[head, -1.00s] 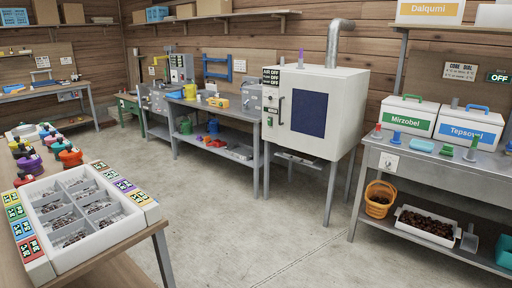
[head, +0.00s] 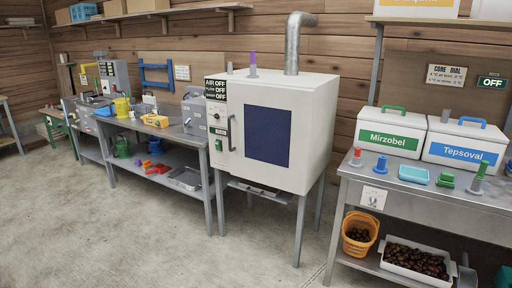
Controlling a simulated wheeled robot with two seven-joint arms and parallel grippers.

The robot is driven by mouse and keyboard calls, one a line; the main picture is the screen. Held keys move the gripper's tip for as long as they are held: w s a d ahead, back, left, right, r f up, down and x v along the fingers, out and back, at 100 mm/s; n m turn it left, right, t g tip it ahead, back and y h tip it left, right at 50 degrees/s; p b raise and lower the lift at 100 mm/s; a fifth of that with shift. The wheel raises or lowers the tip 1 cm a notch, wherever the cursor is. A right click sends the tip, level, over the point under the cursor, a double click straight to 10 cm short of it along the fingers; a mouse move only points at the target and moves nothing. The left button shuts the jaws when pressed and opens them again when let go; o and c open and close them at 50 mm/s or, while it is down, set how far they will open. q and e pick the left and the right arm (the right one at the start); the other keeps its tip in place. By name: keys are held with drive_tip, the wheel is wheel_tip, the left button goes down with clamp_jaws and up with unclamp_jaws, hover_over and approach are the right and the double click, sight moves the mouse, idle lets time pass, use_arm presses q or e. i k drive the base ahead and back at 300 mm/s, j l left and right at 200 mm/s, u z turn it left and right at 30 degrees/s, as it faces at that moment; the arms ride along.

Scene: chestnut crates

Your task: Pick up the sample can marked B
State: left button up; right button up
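I cannot make out a can marked B in the head view. Small red (head: 356,157) and blue (head: 381,164) knobbed items stand on the right bench (head: 428,208), but no letters on them can be read. Neither of my grippers is in view.
A white oven cabinet (head: 309,135) on legs stands in the middle. White boxes labelled Mirzobel (head: 391,147) and Tepsoval (head: 463,158) stand on the right bench. Below are an orange bucket (head: 353,245) and a white tray (head: 385,267) of chestnuts. The concrete floor (head: 120,235) in front is clear.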

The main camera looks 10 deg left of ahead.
sight(133, 114)
drive_tip(key=i+u, duration=0.15)
drive_tip(key=i, duration=0.5)
drive_tip(key=i+l+u, duration=0.1)
drive_tip(key=i, duration=0.55)
drive_tip(key=i+j+u, duration=0.1)
drive_tip(key=i+u, duration=0.5)
drive_tip(key=u, duration=0.25)
drive_tip(key=i+l+u, duration=0.15)
drive_tip(key=i+u, duration=0.25)
drive_tip(key=i+j+u, duration=0.15)
drive_tip(key=i+u, duration=0.15)
drive_tip(key=i, duration=0.3)
drive_tip(key=i+u, duration=0.25)
drive_tip(key=i, duration=0.35)
drive_tip(key=i+j+z, duration=0.15)
drive_tip(key=i+z, duration=0.25)
drive_tip(key=i+j+z, duration=0.25)
drive_tip(key=i+z, duration=0.15)
drive_tip(key=i+j+z, duration=0.65)
drive_tip(key=j, duration=0.2)
drive_tip(key=i+j+z, duration=0.25)
drive_tip(key=j, duration=0.2)
drive_tip(key=j+z, duration=0.3)
drive_tip(key=j, duration=0.2)
drive_tip(key=j+z, duration=0.25)
drive_tip(key=j, duration=0.3)
drive_tip(key=j+z, duration=0.1)
drive_tip(key=j, duration=0.45)
